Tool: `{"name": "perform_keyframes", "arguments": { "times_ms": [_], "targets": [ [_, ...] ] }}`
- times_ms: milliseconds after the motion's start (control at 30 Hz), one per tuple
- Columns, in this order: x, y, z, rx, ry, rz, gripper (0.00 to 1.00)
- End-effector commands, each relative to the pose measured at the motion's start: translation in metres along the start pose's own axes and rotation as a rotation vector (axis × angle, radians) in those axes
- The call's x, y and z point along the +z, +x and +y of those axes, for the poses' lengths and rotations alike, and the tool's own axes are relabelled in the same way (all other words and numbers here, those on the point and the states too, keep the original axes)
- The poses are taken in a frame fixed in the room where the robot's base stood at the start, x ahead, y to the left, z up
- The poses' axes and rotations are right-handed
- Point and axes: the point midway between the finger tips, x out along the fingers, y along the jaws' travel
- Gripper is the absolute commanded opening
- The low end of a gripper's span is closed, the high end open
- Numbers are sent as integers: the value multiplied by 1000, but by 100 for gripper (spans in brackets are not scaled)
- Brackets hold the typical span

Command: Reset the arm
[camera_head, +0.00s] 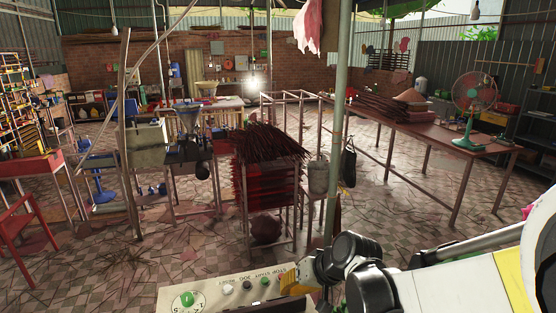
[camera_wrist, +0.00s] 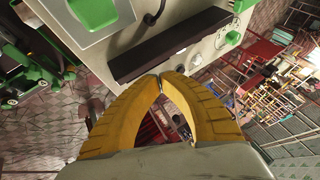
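My gripper (camera_wrist: 160,77) has two yellow ribbed fingers whose tips meet in the wrist view, with nothing seen between them. In the head view my gripper (camera_head: 314,275) shows as a small yellow part at the right end of a beige control panel, and my arm comes in from the lower right. The panel (camera_head: 212,291) carries a green dial, several small knobs or buttons and printed labels. In the wrist view the panel (camera_wrist: 205,22) is beyond the fingertips, with a dark bar across it. I cannot tell whether the fingertips touch it.
A rack piled with dark incense sticks (camera_head: 268,143) stands ahead. A post (camera_head: 340,110) rises right of it. A long table (camera_head: 440,139) with a green fan (camera_head: 473,92) is at the right. A red chair (camera_head: 25,222) is at the left. Tiled floor (camera_head: 165,255) is open between.

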Motion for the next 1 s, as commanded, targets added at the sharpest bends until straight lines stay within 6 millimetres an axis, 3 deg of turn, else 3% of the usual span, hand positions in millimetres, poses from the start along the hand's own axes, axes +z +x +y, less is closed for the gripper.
{"name": "perform_keyframes", "arguments": {
  "times_ms": [467, 567, 800, 1000],
  "targets": [
    [48, -48, 39, 164, 1, 55, 0],
    [70, -61, 54, 221, -1, 76, 0],
    [143, -90, 99, 387, -13, 136, 0],
    [181, -100, 121, 471, -25, 167, 0]
  ]
}}
